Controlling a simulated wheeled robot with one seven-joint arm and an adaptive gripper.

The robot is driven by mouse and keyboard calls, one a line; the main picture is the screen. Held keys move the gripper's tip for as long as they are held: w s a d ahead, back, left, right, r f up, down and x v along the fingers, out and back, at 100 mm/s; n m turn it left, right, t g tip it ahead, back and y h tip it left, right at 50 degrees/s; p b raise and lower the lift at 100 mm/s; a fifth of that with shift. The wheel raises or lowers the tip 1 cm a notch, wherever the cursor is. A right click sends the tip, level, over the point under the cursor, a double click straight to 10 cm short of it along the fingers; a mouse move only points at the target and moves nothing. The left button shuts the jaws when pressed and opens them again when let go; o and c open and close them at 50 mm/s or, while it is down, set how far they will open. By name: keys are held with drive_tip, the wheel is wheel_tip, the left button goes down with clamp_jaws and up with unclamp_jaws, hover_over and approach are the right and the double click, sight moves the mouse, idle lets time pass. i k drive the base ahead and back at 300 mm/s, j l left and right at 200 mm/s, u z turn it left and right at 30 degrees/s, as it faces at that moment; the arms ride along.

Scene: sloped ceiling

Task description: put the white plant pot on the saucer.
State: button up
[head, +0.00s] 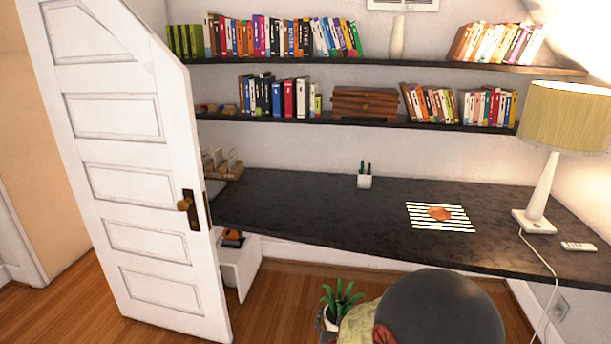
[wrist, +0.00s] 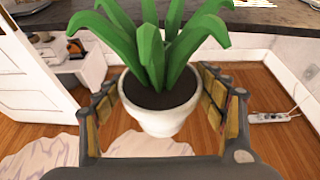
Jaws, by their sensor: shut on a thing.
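The white plant pot (wrist: 153,120) holds dark soil and a plant with thick green leaves. It stands upright between the fingers of my gripper (wrist: 158,100), which is shut on it. In the head view the pot (head: 330,321) shows low in the picture, in front of the desk and below its top, partly hidden by my arm. A round orange-brown piece, seemingly the saucer (head: 439,213), lies on a black-and-white striped mat (head: 456,228) on the dark desk, well apart from the pot.
The dark desk (head: 310,210) has free room around the mat. A lamp (head: 537,205) and remote (head: 578,246) stand right of it, a white pen cup (head: 364,181) behind to the left. Shelves of books hang above. A white door (head: 135,170) stands at left.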

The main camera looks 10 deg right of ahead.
sight(439, 215)
drive_tip(key=i, duration=1.75)
drive_tip(key=i+z, duration=0.2)
drive_tip(key=z, duration=0.25)
drive_tip(key=i+j+z, duration=0.1)
drive_tip(key=z, duration=0.35)
drive_tip(key=i+j+z, duration=0.15)
drive_tip(key=z, duration=1.75)
drive_tip(key=i+j, duration=0.05)
drive_tip(key=j, duration=0.05)
